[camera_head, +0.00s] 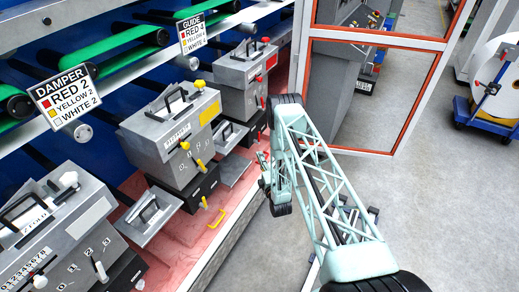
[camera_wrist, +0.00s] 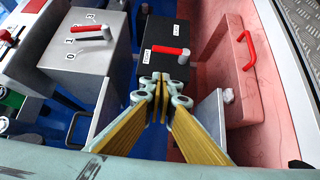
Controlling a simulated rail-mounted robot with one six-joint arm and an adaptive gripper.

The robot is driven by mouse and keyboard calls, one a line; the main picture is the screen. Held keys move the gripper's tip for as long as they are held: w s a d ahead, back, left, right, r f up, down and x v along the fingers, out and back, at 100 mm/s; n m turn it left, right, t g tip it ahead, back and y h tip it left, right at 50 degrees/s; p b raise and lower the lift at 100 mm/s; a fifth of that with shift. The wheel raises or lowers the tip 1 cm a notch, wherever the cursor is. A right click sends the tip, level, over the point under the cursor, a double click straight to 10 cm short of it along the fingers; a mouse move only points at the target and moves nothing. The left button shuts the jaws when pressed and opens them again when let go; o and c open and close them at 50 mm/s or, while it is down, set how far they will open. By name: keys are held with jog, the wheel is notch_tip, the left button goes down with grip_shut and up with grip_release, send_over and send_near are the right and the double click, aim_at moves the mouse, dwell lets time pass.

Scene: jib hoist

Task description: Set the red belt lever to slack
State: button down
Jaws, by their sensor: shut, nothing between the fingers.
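The red belt lever (camera_wrist: 168,50) sits on the face of a black box (camera_wrist: 178,72) in the wrist view. Its red handle points left from a pale pivot at its right end, with the tip close to one white label (camera_wrist: 147,56). A second white label (camera_wrist: 184,28) is above the pivot; both are too small to read. My gripper (camera_wrist: 161,84) is shut and empty, its fingertips just below the lever in the picture; I cannot tell whether they touch. In the head view, my gripper (camera_head: 264,172) is beside the red-marked unit (camera_head: 243,84), partly hidden by my arm.
A grey box (camera_wrist: 88,58) with a numbered lever adjoins on the left in the wrist view. A red U-shaped handle (camera_wrist: 248,50) stands on the pink ledge at right. Yellow-marked (camera_head: 172,140) and white-marked (camera_head: 65,225) units line the machine.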

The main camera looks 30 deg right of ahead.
jog(key=w+d+b, duration=0.3)
jog(key=w+d, duration=0.2)
jog(key=w, duration=0.7)
dwell(0.3)
jog(key=shift+r, duration=0.15)
dwell(0.4)
jog(key=shift+w+d+m+g, duration=0.15)
jog(key=shift+d+m+g, duration=0.05)
jog(key=shift+m+g, duration=0.2)
